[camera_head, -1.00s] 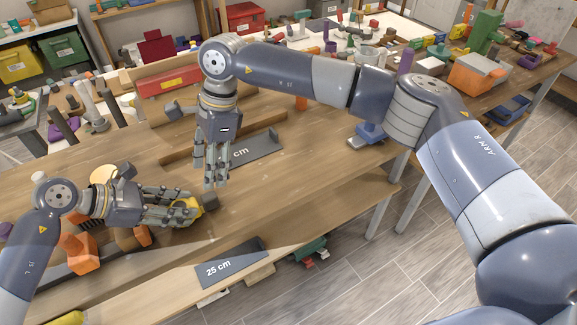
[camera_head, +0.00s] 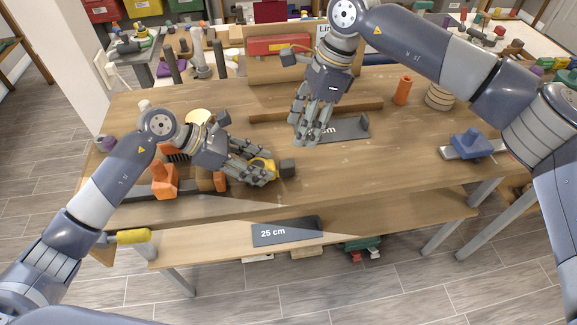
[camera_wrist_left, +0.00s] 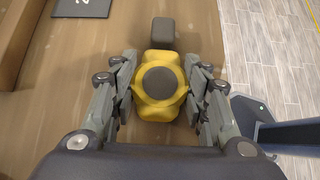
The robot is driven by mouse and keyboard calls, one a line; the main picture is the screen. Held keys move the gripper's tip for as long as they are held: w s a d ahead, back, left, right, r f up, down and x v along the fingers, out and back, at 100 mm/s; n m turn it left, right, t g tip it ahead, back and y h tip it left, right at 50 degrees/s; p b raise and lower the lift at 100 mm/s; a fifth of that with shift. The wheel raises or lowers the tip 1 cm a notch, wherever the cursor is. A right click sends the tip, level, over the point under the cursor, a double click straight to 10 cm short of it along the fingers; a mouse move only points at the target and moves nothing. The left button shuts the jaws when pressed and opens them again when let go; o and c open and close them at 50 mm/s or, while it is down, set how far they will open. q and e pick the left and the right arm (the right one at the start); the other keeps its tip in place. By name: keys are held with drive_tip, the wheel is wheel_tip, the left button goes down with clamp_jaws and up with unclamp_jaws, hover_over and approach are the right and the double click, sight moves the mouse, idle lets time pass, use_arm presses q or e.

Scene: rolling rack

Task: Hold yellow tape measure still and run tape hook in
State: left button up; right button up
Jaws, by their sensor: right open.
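The yellow tape measure (camera_head: 263,165) lies on the wooden bench near its front edge. The tape hook, a dark grey block (camera_head: 287,168), sits right by the tape measure's far end from my palm. It also shows in the left wrist view (camera_wrist_left: 163,35). No length of tape shows clearly between them. My right gripper (camera_head: 312,138) is open and empty, fingers pointing down, behind and slightly right of the hook.
A plate marked "25 cm" (camera_head: 287,232) is on the lower shelf. An orange clamp-like thing (camera_head: 164,182) stands left of my left gripper. A blue tool (camera_head: 472,144) lies right. The bench's middle right is clear.

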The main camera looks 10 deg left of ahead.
use_arm(q)
drive_tip(key=shift+o, duration=0.4)
drive_tip(key=v, duration=1.2)
